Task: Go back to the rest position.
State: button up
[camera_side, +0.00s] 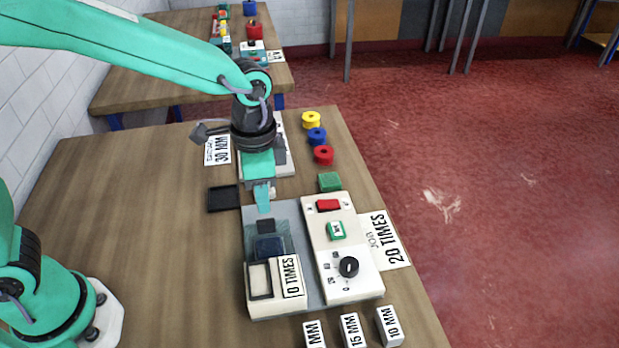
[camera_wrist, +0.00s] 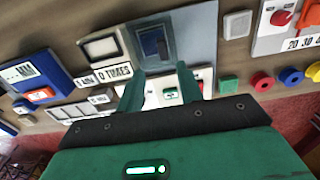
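My gripper (camera_side: 264,203) hangs above the back part of the binding machine in the side view, fingers pointing down. In the wrist view my gripper (camera_wrist: 161,75) has its two fingers apart, with nothing held between them. The machine's white control panel (camera_side: 333,268) carries a red switch (camera_side: 328,205), a green button (camera_side: 337,230) and a black knob (camera_side: 349,266). A block marked "0 TIMES" (camera_side: 291,276) sits at its front left. My fingers hide part of the machine in the wrist view.
A "20 TIMES" card (camera_side: 385,240) lies right of the machine. A green block (camera_side: 330,182) and red (camera_side: 323,154), blue (camera_side: 316,136) and yellow (camera_side: 311,119) spools line the right edge. A black tray (camera_side: 222,198) lies left. The left tabletop (camera_side: 130,210) is largely clear.

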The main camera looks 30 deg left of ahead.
jog(key=shift+s+a+r, duration=0.1)
jog(key=shift+a+r, duration=0.35)
jog(key=shift+a, duration=0.05)
jog(key=s+a+r+n+t, duration=0.2)
jog(key=s+a+r+n, duration=0.2)
jog(key=s+a, duration=0.2)
jog(key=s+a+r+n+t, duration=0.3)
jog(key=s+a+r+n, duration=0.2)
jog(key=a, duration=0.5)
jog(key=shift+s+a+t, duration=0.3)
jog(key=shift+s+a, duration=0.05)
jog(key=shift+s, duration=0.2)
